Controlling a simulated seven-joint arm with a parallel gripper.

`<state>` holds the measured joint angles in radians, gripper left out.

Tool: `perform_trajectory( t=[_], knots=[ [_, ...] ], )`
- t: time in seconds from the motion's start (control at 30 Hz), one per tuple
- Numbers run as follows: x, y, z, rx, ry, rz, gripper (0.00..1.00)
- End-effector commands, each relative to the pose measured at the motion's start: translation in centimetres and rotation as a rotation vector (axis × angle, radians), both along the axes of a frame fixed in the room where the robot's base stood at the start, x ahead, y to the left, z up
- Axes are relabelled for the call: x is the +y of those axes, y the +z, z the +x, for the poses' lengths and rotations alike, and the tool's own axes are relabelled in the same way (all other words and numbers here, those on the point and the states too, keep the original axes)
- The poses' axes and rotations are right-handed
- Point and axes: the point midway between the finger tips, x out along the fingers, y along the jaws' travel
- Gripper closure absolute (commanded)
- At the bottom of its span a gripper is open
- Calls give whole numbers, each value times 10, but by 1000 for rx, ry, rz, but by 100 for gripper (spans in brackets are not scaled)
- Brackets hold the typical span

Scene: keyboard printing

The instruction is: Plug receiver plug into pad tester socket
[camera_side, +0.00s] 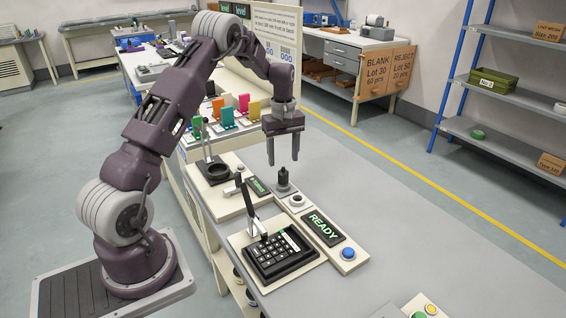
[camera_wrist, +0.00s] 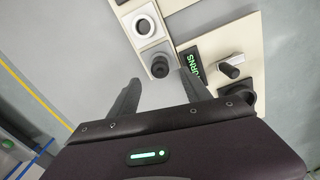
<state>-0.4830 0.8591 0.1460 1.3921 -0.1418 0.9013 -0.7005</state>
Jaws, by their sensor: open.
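The receiver plug (camera_side: 283,181) appears to be the dark, stepped upright piece standing on a small grey base beside the pad tester. It also shows from above in the wrist view (camera_wrist: 159,67). What looks like the pad tester socket (camera_side: 297,201) is a pale round ring with a dark centre, just in front of the plug; it shows at the top of the wrist view (camera_wrist: 143,27). My gripper (camera_side: 285,161) points down above the plug, open and empty. In the wrist view its fingertips (camera_wrist: 159,77) lie on either side of the plug's line.
Behind is another fixture with a dark round cup (camera_side: 216,172).

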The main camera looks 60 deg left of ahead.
Motion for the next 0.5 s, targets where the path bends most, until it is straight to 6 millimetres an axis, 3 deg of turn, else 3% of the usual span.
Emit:
perform_trajectory(
  t=[0.1, 0.4, 0.5],
  knots=[
    [0, -12, -1, 2, 107, 0, 44],
    [0, -64, -1, 2, 106, -1, 44],
    [0, -73, 0, 1, 106, 0, 44]
  ],
)
